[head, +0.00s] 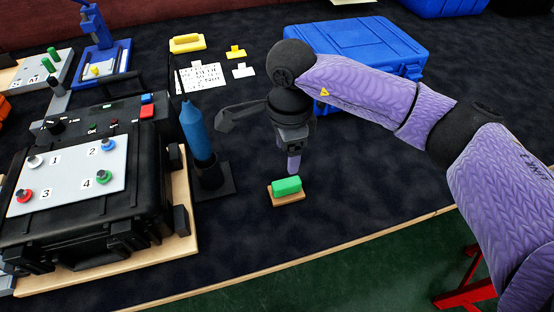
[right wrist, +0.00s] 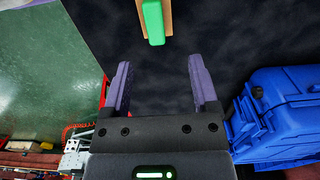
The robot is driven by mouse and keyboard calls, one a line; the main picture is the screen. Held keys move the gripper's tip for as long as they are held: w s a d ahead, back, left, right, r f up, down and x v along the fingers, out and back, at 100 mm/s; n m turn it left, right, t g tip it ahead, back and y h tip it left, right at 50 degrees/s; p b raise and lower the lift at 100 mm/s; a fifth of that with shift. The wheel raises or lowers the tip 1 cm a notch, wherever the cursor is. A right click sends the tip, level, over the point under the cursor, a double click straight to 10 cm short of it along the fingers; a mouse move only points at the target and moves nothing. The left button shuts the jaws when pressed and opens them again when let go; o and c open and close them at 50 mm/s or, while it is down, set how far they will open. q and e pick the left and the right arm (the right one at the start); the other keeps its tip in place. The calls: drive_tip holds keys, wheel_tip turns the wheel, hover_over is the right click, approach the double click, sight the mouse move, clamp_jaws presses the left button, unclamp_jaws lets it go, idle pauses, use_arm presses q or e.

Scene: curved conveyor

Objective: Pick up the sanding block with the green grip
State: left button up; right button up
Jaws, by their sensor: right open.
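The sanding block's green grip (head: 287,186) sits on a thin tan base (head: 287,198) on the dark mat near the table's front edge. My right gripper (head: 294,165) hangs just above and behind it, pointing down, and looks apart from it. In the right wrist view the green grip (right wrist: 153,22) and its tan base (right wrist: 168,12) are at the top edge, partly cut off. There my right gripper (right wrist: 159,80) is open, its two purple fingers apart with only dark mat between them. My left gripper is not in view.
A blue bottle-shaped tool (head: 195,130) stands in a dark holder left of the block. A black case with a numbered panel (head: 70,178) is farther left. A closed blue case (head: 365,45) lies behind my right arm. The mat right of the block is clear.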

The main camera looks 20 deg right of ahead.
sight(287, 182)
drive_tip(key=shift+w+f, duration=0.1)
drive_tip(key=shift+f, duration=0.25)
drive_tip(key=f+b, duration=0.1)
drive_tip(key=f, duration=0.2)
drive_tip(key=f+b, duration=0.1)
drive_tip(key=f, duration=0.2)
drive_tip(key=s+f+b, duration=0.1)
drive_tip(key=f+b, duration=0.1)
drive_tip(key=f, duration=0.1)
drive_tip(key=shift+f, duration=0.2)
drive_tip(key=shift+c, duration=0.6)
drive_tip(key=c, duration=0.7)
clamp_jaws()
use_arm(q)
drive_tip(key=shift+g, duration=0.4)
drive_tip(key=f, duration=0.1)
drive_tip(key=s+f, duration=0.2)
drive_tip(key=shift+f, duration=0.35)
use_arm(e)
drive_tip(key=shift+r, duration=0.2)
